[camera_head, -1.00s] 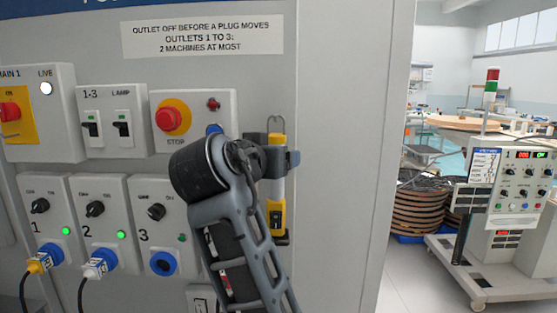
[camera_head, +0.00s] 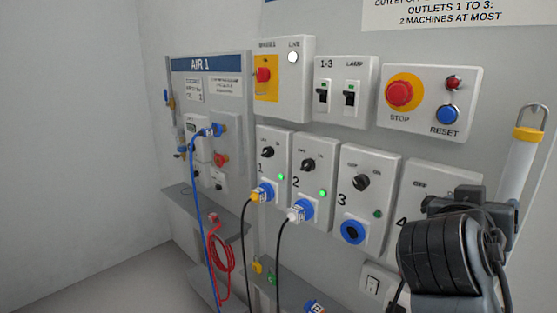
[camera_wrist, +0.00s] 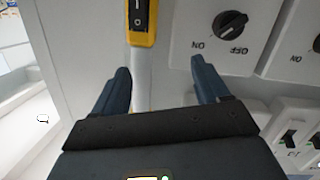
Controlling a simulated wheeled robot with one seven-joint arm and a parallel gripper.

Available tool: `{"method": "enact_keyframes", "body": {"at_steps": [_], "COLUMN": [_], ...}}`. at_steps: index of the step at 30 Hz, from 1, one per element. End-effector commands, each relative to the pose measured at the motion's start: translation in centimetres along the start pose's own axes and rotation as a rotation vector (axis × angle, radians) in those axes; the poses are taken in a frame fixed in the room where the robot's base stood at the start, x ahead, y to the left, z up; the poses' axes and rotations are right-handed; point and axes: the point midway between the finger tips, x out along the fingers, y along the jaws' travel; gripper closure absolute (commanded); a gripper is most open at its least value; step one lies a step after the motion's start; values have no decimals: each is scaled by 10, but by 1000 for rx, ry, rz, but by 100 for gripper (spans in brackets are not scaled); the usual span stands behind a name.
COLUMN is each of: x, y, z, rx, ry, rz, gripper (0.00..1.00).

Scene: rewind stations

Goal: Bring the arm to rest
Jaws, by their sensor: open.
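My gripper (camera_wrist: 160,78) is open in the wrist view, its two dark blue fingers spread apart with nothing clamped. A white rod with a yellow switch body (camera_wrist: 142,22) runs down the picture between the fingers, with a gap on each side. In the head view the same yellow-and-white tool (camera_head: 516,165) hangs upright on the panel at the right edge. The dark end of my arm (camera_head: 450,250) is in front of its lower part, at the lower right. The fingers are not clear in the head view.
The panel carries a red stop button (camera_head: 399,93), a blue reset button (camera_head: 447,114) and a blue outlet 3 (camera_head: 352,231). Outlets 1 and 2 hold plugs with black cables. An AIR 1 station (camera_head: 207,100) with blue and red hoses stands left. Bare floor shows lower left.

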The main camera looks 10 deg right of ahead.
Motion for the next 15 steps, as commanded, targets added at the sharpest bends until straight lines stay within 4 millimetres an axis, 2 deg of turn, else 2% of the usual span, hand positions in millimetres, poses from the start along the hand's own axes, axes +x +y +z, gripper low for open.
{"method": "enact_keyframes", "body": {"at_steps": [1, 8, 15], "x": [-2, -26, -72], "y": [-6, -26, -27], "z": [23, 105, 184], "rx": [-46, -189, -259], "ry": [7, 50, 73], "rz": [-48, -281, -517], "gripper": [25, 25, 25]}}
